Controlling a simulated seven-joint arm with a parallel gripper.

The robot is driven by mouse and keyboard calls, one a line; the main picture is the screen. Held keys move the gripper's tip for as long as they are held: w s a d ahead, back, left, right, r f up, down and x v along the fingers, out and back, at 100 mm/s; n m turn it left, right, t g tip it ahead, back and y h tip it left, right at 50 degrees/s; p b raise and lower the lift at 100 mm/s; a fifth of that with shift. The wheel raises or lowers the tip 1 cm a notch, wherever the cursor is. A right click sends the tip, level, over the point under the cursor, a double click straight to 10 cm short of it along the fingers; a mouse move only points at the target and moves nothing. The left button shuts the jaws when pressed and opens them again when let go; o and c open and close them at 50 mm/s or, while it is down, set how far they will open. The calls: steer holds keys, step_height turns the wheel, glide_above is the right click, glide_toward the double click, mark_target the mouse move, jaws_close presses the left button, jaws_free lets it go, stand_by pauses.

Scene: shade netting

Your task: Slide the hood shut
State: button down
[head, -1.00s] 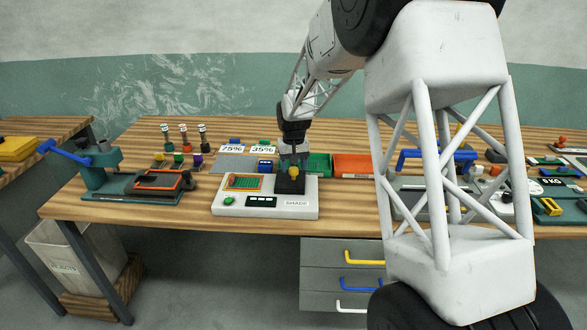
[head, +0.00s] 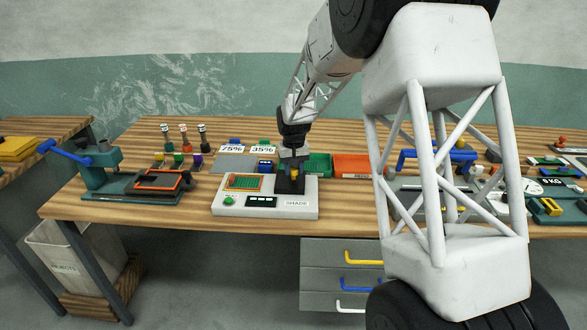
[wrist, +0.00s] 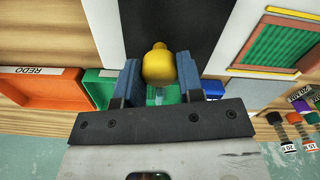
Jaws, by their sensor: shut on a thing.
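The black hood (head: 290,186) sits on the right part of a white tester marked SHADE (head: 265,211), to the right of its orange-framed window (head: 244,182) with green netting. The window is uncovered. The hood's yellow knob (head: 295,174) is between the fingers of my gripper (head: 295,169), which is shut on it. In the wrist view the knob (wrist: 158,62) shows between the blue fingers of my gripper (wrist: 159,75), with the dark hood (wrist: 165,20) beyond it. The fingers partly hide the hood in the head view.
A green tray (head: 319,164) and an orange REDO tray (head: 351,165) stand behind the tester to the right. A blue-handled press (head: 100,170) stands at left. Cards marked 75% (head: 231,149) and 35% (head: 263,149) stand behind. My arm hides part of the right bench.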

steer(key=a, duration=1.3)
steer(key=shift+r, duration=0.1)
steer(key=c, duration=0.8)
jaws_free()
steer(key=shift+a, duration=0.1)
steer(key=shift+c, duration=0.2)
steer(key=shift+o, duration=0.4)
step_height(320, 180, up, 8)
